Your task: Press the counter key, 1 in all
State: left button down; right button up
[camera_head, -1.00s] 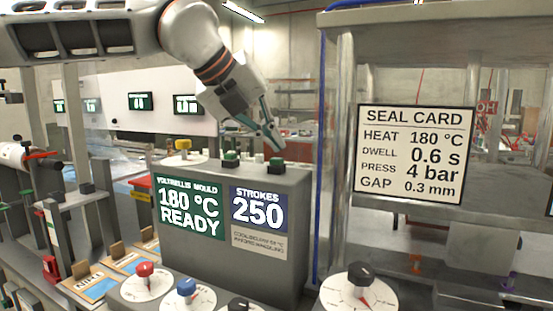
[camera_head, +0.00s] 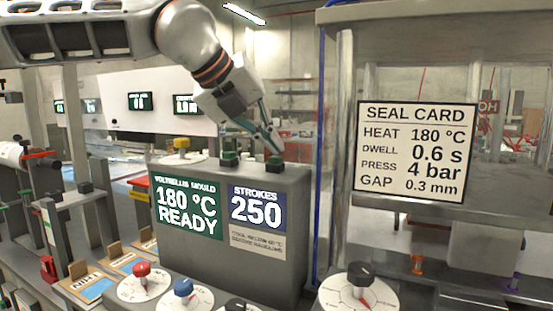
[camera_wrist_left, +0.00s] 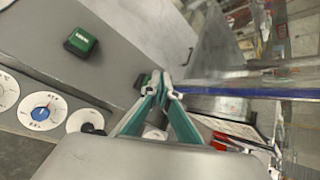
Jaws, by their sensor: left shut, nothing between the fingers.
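A grey control box (camera_head: 180,245) carries two green-topped keys on its top, a left key (camera_head: 230,157) and a right key (camera_head: 275,163). The right key is behind the blue STROKES display (camera_head: 257,208), which reads 250. My left gripper (camera_head: 276,148) is shut and empty, pointing down with its tips just above the right key; I cannot tell whether they touch. In the left wrist view, the shut fingertips (camera_wrist_left: 164,84) are beside a dark key (camera_wrist_left: 140,80), partly hidden, and the other green key (camera_wrist_left: 80,41) is clear of them. My right gripper is not in view.
A green display (camera_head: 187,208) reads 180 °C READY. A yellow knob (camera_head: 181,145) stands behind the box; red (camera_head: 141,270), blue (camera_head: 183,287) and black (camera_head: 361,273) knobs stand in front. A seal card (camera_head: 415,153) hangs on the press frame at right.

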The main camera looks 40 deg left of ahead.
aim_at(272, 157)
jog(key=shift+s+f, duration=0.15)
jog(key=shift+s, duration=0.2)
pick_arm(q)
jog(key=shift+f+b, duration=0.35)
jog(key=shift+f, duration=0.2)
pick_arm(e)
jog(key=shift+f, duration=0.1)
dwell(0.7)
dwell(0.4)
pick_arm(q)
jog(key=shift+r, duration=0.95)
jog(key=shift+r+p, duration=0.45)
jog(key=shift+r, duration=0.9)
jog(key=shift+r+p, duration=0.3)
jog(key=shift+r, duration=0.9)
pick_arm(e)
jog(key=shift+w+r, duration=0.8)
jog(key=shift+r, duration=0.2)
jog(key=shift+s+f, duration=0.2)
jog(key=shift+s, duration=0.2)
